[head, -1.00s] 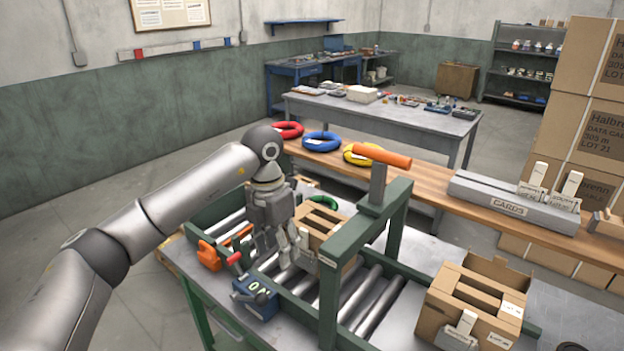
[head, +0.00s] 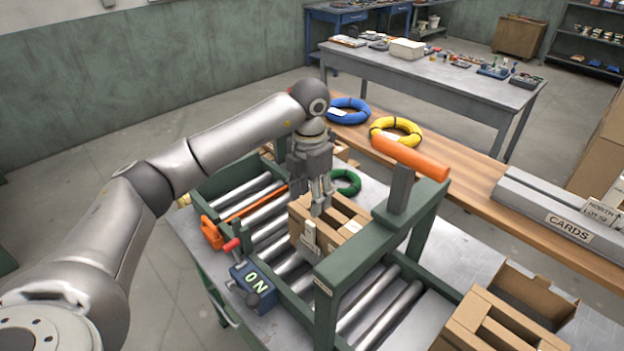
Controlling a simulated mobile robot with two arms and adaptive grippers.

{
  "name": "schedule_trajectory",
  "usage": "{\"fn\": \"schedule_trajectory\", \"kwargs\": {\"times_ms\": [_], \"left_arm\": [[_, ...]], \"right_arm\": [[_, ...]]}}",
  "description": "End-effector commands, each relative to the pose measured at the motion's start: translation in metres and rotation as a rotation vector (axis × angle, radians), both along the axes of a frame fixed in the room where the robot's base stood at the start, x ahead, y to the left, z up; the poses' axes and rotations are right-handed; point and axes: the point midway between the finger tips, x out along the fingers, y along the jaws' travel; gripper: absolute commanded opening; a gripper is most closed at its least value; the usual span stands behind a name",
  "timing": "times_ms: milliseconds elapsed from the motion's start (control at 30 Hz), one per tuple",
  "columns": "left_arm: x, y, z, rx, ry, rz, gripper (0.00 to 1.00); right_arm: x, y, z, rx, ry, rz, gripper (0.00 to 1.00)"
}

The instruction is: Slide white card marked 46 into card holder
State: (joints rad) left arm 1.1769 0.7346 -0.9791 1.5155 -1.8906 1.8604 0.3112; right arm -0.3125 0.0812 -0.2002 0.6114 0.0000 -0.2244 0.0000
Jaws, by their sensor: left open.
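My left gripper (head: 321,204) is open, fingers down, over the near left part of a cardboard box (head: 347,228) on the roller conveyor. It looks empty. On the box's near face is a small pale holder or card (head: 310,234), just below the fingertips. Its marking is too small to read, so I cannot tell whether it is card 46. A long grey rack labelled CARDS (head: 520,198) lies on the wooden shelf at right, with white cards (head: 601,213) standing at its right end. My right gripper is not in view.
A green press frame with an orange handle (head: 411,158) stands right of the box. A blue ON switch box (head: 253,283) and an orange clamp (head: 211,232) sit at the conveyor's near edge. Another open carton (head: 500,325) is at lower right. Coloured coils lie behind.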

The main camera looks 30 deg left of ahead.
Motion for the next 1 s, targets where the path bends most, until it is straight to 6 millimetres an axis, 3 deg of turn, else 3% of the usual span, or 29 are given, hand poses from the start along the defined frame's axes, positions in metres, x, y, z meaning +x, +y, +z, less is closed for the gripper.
{"fn": "schedule_trajectory", "kwargs": {"times_ms": [200,433,833,1000], "left_arm": [[-0.001,0.0,-0.039,0.001,0.005,0.001,0.5],[0.0,0.0,-0.069,-0.001,0.003,0.0,0.5],[0.0,0.0,-0.078,0.0,0.0,0.0,0.5],[0.0,0.0,-0.078,0.0,0.0,0.0,0.29]], "right_arm": [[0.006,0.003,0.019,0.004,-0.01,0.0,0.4],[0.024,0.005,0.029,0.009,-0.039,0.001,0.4],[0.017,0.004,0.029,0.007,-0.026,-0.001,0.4],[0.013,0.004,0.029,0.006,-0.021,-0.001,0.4]]}}
